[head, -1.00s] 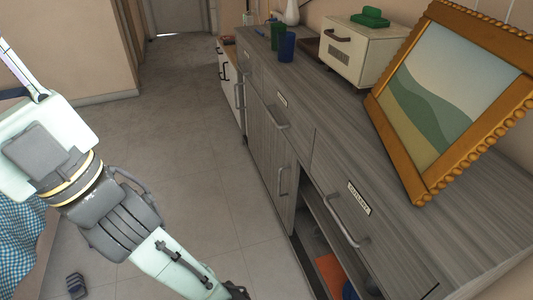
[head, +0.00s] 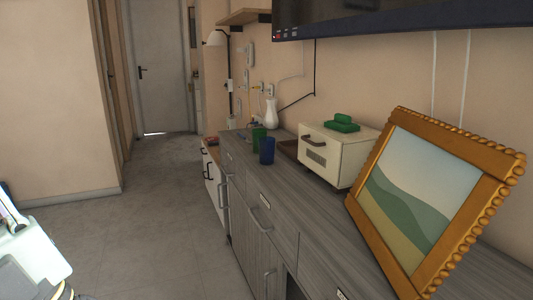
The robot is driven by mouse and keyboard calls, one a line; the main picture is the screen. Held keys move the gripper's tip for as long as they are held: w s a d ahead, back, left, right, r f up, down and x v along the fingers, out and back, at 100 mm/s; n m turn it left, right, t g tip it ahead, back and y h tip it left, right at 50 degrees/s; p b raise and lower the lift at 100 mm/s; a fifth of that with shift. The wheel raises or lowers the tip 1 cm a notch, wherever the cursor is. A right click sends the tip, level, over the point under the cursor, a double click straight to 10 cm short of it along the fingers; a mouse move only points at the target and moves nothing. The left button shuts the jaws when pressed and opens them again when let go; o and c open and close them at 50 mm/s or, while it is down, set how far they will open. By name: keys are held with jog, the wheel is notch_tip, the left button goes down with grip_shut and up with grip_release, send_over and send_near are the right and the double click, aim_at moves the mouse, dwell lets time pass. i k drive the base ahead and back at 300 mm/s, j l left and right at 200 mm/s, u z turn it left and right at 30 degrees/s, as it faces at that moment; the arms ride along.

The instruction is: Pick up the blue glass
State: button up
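The blue glass (head: 267,151) stands upright on the grey wooden sideboard (head: 243,179), toward its far end in the head view. A green glass (head: 258,136) stands just behind it and to its left. The lower left corner shows only part of my arm, well away from the glass. My gripper is outside the view.
A cream box with a green item (head: 334,155) and a gold picture frame (head: 431,200) stand on the sideboard nearer me. A white vase (head: 271,112) stands behind the glasses. The floor (head: 150,235) left of the sideboard is clear, leading to a door (head: 158,65).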

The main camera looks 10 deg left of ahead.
aim_at(265, 144)
jog(key=i+j+z, duration=0.1)
jog(key=j, duration=0.25)
jog(key=i+j, duration=0.25)
jog(key=j, duration=0.15)
jog(key=i+j+z, duration=0.15)
jog(key=j, duration=0.25)
jog(key=i+j+z, duration=0.1)
jog(key=j, duration=0.3)
jog(key=i+j+z, duration=0.1)
jog(key=i+j, duration=0.15)
jog(key=j, duration=0.15)
jog(key=i+j, duration=0.1)
jog(key=j, duration=0.35)
jog(key=i+j+z, duration=0.15)
jog(key=j, duration=0.3)
